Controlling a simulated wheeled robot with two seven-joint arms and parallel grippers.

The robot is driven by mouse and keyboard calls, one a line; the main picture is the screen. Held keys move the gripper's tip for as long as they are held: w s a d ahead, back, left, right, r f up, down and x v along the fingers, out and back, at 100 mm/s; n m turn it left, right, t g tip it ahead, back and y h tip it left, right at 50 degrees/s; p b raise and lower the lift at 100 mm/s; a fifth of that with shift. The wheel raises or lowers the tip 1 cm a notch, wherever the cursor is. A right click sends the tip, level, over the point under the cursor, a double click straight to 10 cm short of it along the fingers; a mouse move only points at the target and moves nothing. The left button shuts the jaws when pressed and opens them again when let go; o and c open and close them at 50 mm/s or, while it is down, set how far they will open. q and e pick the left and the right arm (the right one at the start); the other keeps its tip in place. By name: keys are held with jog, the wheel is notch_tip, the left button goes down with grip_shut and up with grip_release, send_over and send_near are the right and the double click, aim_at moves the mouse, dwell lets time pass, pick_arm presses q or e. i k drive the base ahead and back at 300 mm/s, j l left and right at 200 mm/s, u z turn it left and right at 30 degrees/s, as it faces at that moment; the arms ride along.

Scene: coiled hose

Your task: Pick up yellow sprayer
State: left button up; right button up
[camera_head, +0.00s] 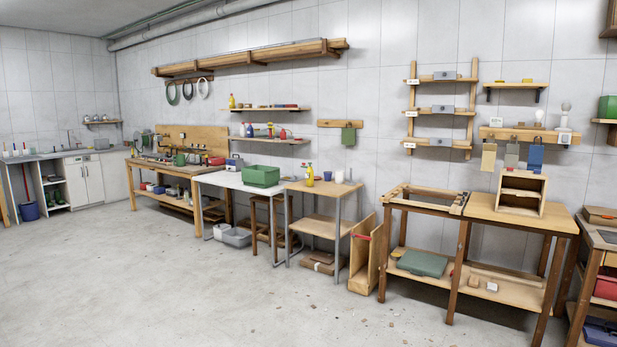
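A yellow spray bottle (310,175) stands upright on the small wooden table (322,187) near the middle of the picture, close to that table's left back part. Another yellow bottle (232,101) stands on the upper wall shelf to the left; it is too small to tell whether it is a sprayer. Neither of my grippers shows in the head view, and nothing is seen touching the bottles.
A green crate (261,176) sits on the white table left of the bottle. A blue cup (327,176) stands right of it. A wooden upright holder (364,258) stands on the floor at the right. The concrete floor (150,280) in front is mostly clear.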

aim_at(310, 175)
jog(key=i+j+u, duration=0.1)
jog(key=i+u, duration=0.3)
jog(key=i, duration=3.8)
jog(key=j+u, duration=0.05)
jog(key=j, duration=0.05)
